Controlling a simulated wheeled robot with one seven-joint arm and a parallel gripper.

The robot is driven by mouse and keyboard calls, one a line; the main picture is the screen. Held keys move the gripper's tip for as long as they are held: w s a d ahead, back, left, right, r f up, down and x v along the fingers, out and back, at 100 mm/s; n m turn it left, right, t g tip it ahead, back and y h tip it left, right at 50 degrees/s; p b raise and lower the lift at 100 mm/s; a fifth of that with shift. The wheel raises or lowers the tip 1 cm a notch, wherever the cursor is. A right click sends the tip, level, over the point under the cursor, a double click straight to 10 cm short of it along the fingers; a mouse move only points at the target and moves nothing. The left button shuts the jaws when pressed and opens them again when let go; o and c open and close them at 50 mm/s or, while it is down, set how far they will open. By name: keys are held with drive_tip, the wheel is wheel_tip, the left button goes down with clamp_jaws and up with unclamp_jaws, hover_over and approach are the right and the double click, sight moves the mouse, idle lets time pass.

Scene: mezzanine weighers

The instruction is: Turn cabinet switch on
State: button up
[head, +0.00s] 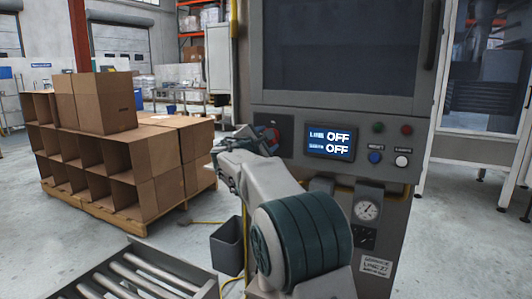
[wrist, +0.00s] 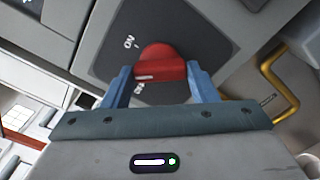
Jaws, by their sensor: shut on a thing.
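The cabinet switch is a red rotary knob (wrist: 161,62) on a dark plate in the wrist view, with an ON label above left and an OFF label below left. A white mark on the knob lies closer to the OFF label. My gripper (wrist: 160,75) has its two blue fingers on either side of the knob, shut on it. In the head view my gripper (head: 246,146) is at the left of the grey cabinet's panel (head: 290,112), and my arm hides part of the switch area.
Right of the display are blue, green, red and white buttons (head: 376,157). A gauge (head: 366,210) sits below them. A yellow bent rail (wrist: 275,70) is right of the switch. Cardboard boxes (head: 105,101) on a pallet and a roller conveyor (head: 135,280) stand left.

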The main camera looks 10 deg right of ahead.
drive_tip(key=shift+f+m+b, duration=0.1)
drive_tip(key=shift+m+b, duration=3.35)
drive_tip(key=shift+m, duration=0.45)
drive_tip(key=o, duration=1)
drive_tip(key=shift+a, duration=0.1)
drive_tip(key=v, duration=1.3)
drive_tip(key=shift+s+a+b, duration=0.25)
drive_tip(key=shift+s+b, duration=0.1)
drive_tip(key=shift+b, duration=0.05)
drive_tip(key=shift+d, duration=0.1)
